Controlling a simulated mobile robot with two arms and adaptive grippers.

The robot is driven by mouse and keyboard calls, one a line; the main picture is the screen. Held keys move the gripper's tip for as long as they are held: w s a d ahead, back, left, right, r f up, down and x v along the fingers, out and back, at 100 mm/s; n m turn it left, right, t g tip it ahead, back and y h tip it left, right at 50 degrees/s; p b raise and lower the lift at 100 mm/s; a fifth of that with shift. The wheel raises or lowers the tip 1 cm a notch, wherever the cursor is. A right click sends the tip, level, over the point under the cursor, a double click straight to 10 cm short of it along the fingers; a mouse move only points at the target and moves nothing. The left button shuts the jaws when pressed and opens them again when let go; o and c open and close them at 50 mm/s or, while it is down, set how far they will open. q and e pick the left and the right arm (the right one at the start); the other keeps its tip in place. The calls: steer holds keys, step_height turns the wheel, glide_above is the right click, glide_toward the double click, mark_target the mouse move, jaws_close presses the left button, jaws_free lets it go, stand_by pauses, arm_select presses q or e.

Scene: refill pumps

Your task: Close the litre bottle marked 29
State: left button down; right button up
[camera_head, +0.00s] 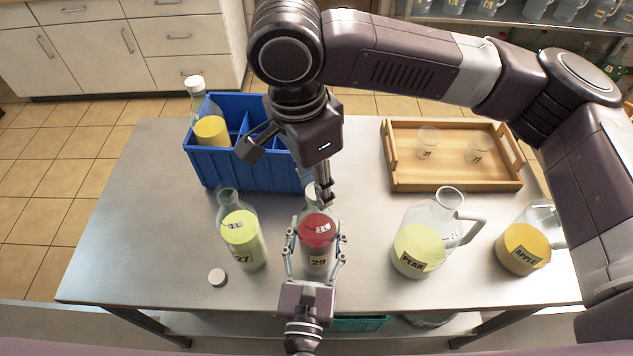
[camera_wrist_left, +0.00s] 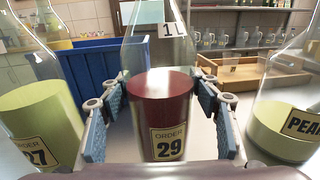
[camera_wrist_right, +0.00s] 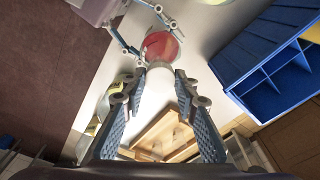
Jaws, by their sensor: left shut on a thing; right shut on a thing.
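The litre bottle marked 29 (camera_head: 318,262) stands upright on the metal table with dark red liquid in it. Its label shows large in the left wrist view (camera_wrist_left: 168,142). My left gripper (camera_head: 316,250) is shut around its body from the front, one finger on each side. My right gripper (camera_head: 324,188) comes down from above, at the bottle's neck. Its fingertips are shut on a pale cap (camera_wrist_right: 160,69), seen in the right wrist view in line with the bottle's top. The fingers partly hide the neck, so I cannot tell whether the cap is seated.
Open bottle 27 (camera_head: 243,243) stands left, with a loose white cap (camera_head: 217,277) nearby. The pear jug (camera_head: 420,250) and apple jug (camera_head: 522,250) stand right. Behind are a blue divided crate (camera_head: 215,172) with a capped bottle and a wooden tray (camera_head: 455,184) with two cups.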

steer(key=m, duration=0.4)
steer(key=shift+w+m+g, duration=0.15)
steer(key=shift+m+g, duration=0.15)
steer(key=o, duration=0.7)
steer(key=shift+r, duration=2.25)
